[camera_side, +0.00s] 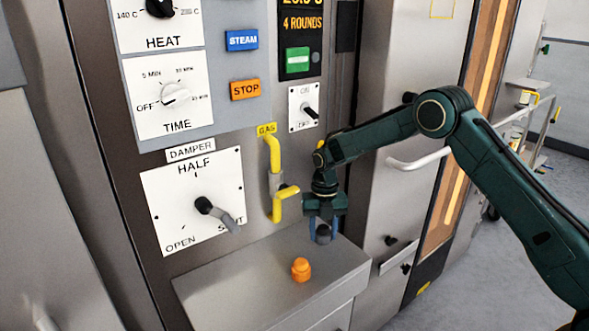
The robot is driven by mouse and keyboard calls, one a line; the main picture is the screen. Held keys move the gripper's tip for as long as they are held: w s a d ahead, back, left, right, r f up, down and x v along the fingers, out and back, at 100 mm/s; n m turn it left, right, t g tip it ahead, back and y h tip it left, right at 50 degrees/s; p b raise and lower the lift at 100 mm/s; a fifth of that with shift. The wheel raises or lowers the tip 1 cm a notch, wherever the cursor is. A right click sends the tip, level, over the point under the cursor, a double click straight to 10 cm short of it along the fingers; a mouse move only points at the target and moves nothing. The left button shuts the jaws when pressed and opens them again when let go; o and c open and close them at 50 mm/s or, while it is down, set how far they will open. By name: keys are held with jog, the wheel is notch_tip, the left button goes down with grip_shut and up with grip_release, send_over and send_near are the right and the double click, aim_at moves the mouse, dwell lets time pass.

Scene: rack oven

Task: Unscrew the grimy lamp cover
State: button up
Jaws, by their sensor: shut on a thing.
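My gripper (323,228) points down over the right part of a grey metal ledge, in front of the oven panel. Its blue fingers are shut on a small dark, dull rounded piece (323,236), which looks like the grimy lamp cover. The fingers hide its sides, and I cannot tell whether it touches the ledge or is clear of it. An orange ribbed cap (301,269) stands upright on the ledge, a little to the left and nearer the camera, apart from the gripper.
The ledge (240,283) is otherwise bare. A door handle (420,160) sticks out behind my arm.

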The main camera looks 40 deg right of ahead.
jog(key=shift+f, duration=0.15)
jog(key=o, duration=1)
jog(key=shift+c, duration=0.2)
jog(key=o, duration=0.4)
jog(key=shift+m, duration=0.3)
jog(key=shift+m, duration=0.7)
jog(key=shift+m, duration=1)
